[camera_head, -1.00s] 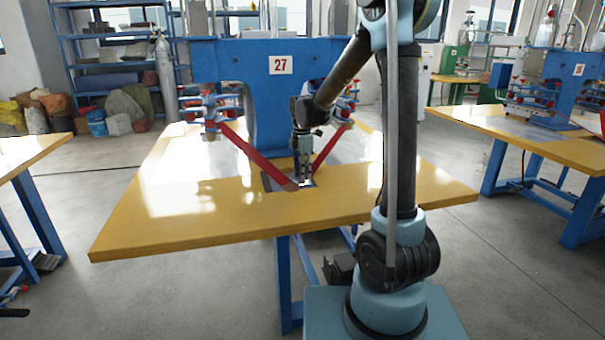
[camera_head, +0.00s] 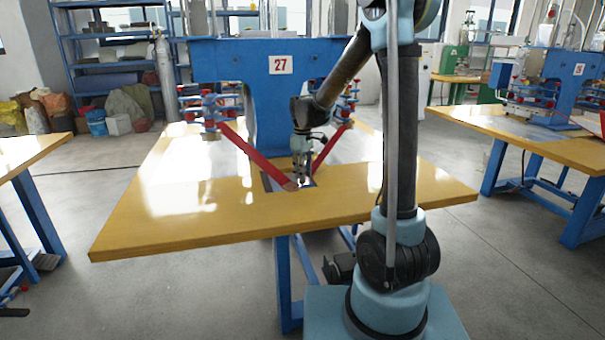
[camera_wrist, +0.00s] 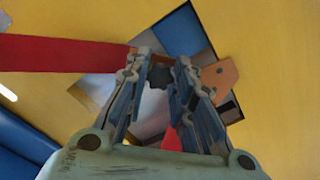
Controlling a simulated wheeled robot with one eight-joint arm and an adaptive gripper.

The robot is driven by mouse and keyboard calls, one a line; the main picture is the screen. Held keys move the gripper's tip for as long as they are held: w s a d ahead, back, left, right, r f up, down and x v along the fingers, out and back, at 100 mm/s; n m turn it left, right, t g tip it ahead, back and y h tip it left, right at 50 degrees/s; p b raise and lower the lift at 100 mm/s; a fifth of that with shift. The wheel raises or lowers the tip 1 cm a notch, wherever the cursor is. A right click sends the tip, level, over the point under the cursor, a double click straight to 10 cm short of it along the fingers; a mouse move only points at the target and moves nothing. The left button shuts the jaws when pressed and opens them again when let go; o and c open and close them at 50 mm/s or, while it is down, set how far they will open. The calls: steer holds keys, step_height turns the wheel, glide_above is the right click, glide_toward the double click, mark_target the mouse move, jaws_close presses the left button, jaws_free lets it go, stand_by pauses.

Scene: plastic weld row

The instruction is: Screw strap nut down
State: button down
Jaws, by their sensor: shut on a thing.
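My gripper (camera_head: 300,184) points down over the opening in the yellow table, at the meeting point of two red straps. In the wrist view my gripper (camera_wrist: 162,60) has its two fingers on either side of a dark lobed knob (camera_wrist: 160,78), which looks like the strap nut, and is shut on it. A red strap (camera_head: 256,156) slopes down from the left; it also shows in the wrist view (camera_wrist: 60,53). A second red strap (camera_head: 328,150) comes from the right. An orange-brown end plate with holes (camera_wrist: 220,76) lies beside the right finger. The nut's underside is hidden.
The yellow table (camera_head: 130,225) surrounds the opening and has free room on its left. The blue machine frame (camera_head: 225,75) marked 27 stands behind, with red-and-blue clamps (camera_head: 208,110) at its sides. A neighbouring table (camera_head: 540,140) stands at right.

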steer(key=m, duration=0.6)
steer(key=shift+m, duration=0.3)
steer(key=c, duration=1.4)
jaws_free()
steer(key=n, duration=0.4)
steer(key=shift+n, duration=0.4)
steer(key=n, duration=0.4)
steer(key=shift+n, duration=0.4)
steer(key=n, duration=0.9)
steer(key=shift+n, duration=0.4)
